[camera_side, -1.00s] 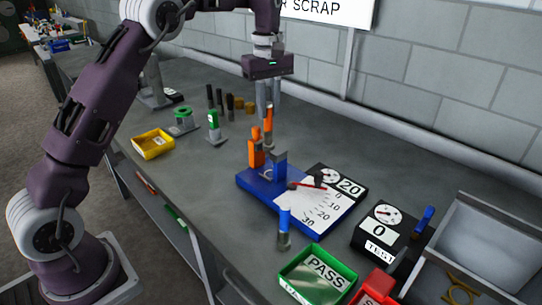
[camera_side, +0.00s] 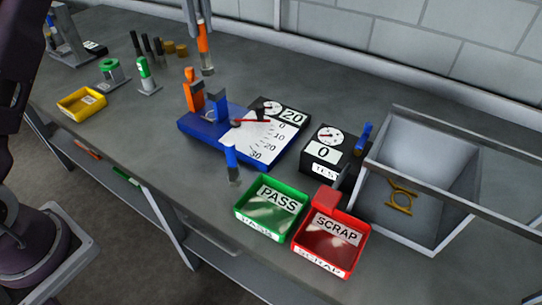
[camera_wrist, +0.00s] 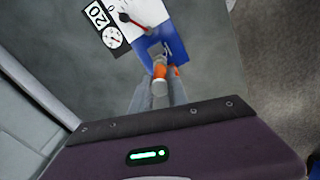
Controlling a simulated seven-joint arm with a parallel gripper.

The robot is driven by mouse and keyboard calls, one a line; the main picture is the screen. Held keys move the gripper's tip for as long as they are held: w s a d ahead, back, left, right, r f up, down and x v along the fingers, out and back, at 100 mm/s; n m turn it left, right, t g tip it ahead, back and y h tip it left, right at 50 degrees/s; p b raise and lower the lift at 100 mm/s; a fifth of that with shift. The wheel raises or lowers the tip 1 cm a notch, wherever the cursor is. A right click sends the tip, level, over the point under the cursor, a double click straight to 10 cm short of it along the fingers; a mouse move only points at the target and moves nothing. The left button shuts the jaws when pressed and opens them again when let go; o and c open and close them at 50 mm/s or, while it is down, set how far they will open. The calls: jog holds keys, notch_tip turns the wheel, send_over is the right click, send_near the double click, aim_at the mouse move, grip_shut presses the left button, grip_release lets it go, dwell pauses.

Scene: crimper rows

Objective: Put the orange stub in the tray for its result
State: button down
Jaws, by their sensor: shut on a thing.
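The orange stub (camera_side: 203,37), with a grey lower end, hangs upright between the fingers of my gripper (camera_side: 200,24). In the side view it is above and behind the blue gauge (camera_side: 190,128), apart from it. The gauge has an orange upright part (camera_side: 193,88), a red needle near the 0 end of its scale and a display reading 20. The wrist view shows my gripper (camera_wrist: 160,90) shut on the stub, with the gauge (camera_wrist: 148,48) beyond. The green PASS tray (camera_side: 251,229) and the red SCRAP tray (camera_side: 323,269) stand empty at the front.
A blue stub (camera_side: 230,158) stands before the gauge. A black tester (camera_side: 322,150) reads 0. A grey bin (camera_side: 440,135) holds a yellow piece (camera_side: 402,198). A yellow tray (camera_side: 80,102), a green-topped piece (camera_side: 143,68) and several dark posts stand left.

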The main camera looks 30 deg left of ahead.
jog(key=s+d, duration=0.8)
jog(key=d, duration=0.6)
jog(key=s+d, duration=0.7)
jog(key=d, duration=0.7)
notch_tip(320, 180, down, 15)
jog(key=shift+s+f, duration=0.15)
jog(key=shift+s, duration=0.05)
jog(key=c, duration=1.7)
grip_release()
jog(key=shift+f, duration=0.15)
jog(key=o, duration=0.4)
